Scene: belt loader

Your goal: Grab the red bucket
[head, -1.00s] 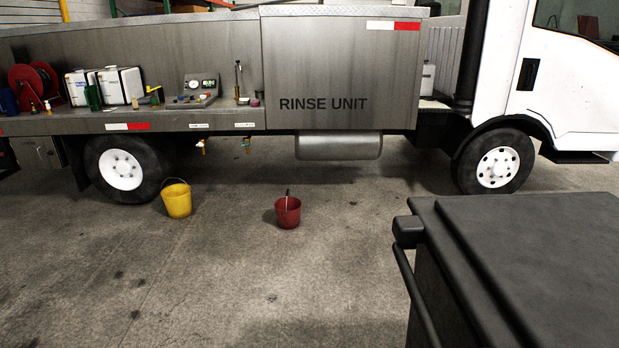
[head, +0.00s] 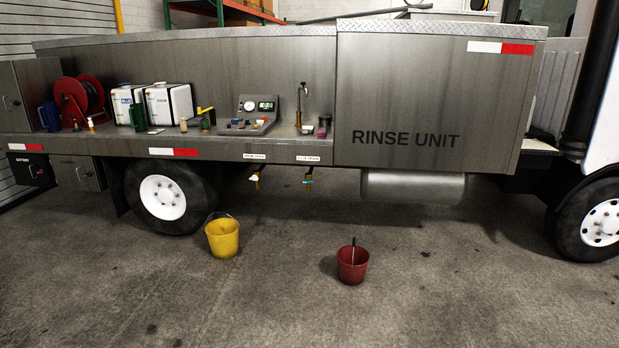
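The red bucket (head: 353,266) stands upright on the concrete floor, right of centre in the head view, in front of the truck. A thin handle or stick shows rising out of it; I cannot tell which. A yellow bucket (head: 222,238) with a raised handle stands to its left, near the truck's rear wheel. Neither of my grippers is in view.
The rinse unit truck (head: 420,115) stands behind the buckets, with a shelf of white canisters (head: 168,105), a hose reel (head: 80,100) and a control panel (head: 250,115). Two small taps hang below its edge. The floor (head: 270,310) in front is clear.

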